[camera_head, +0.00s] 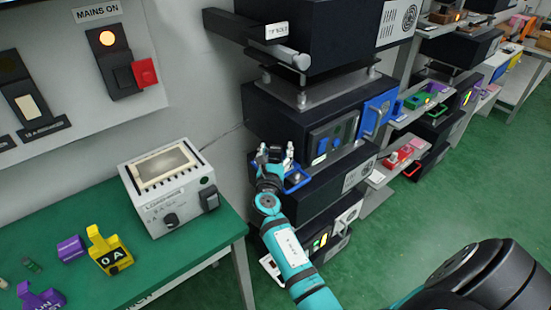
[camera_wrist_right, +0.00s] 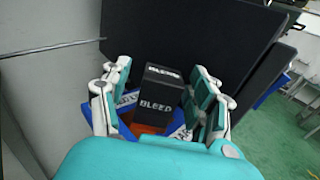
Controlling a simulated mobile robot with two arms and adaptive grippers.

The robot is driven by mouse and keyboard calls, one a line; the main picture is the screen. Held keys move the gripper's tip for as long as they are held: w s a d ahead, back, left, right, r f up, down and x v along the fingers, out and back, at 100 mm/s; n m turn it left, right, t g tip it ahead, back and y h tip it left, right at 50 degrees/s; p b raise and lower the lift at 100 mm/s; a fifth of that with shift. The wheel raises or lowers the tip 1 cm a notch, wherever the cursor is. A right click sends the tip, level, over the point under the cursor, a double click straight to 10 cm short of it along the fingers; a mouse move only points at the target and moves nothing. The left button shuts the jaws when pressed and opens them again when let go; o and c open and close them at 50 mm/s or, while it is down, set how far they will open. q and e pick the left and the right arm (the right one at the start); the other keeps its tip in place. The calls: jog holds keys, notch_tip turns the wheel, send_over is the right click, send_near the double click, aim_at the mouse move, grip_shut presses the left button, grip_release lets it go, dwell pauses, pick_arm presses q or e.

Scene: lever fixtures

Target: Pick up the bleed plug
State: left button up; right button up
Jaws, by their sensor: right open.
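The bleed plug (camera_wrist_right: 160,100) is a black block with white "BLEED" lettering on its top and front faces. In the right wrist view it stands between the two fingers of my right gripper (camera_wrist_right: 162,75), which is open. A gap shows on the left side of the plug; the right finger is close to it, and I cannot tell whether they touch. Its lower end is over a blue holder (camera_wrist_right: 128,116) with an orange-red patch. In the head view my right gripper (camera_head: 275,154) is at the front of the black cabinet stack. My left gripper is not in view.
A black cabinet (camera_wrist_right: 195,38) rises just behind the plug, with a wall (camera_wrist_right: 45,85) to the left. A green table (camera_head: 90,195) at left holds a grey instrument box (camera_head: 165,187) and a yellow "0 A" block (camera_head: 112,258). Green floor is open at right.

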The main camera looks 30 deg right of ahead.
jog(key=shift+s+r, duration=0.1)
jog(key=shift+c, duration=0.6)
jog(key=c, duration=1.1)
grip_shut()
jog(key=shift+r, duration=0.1)
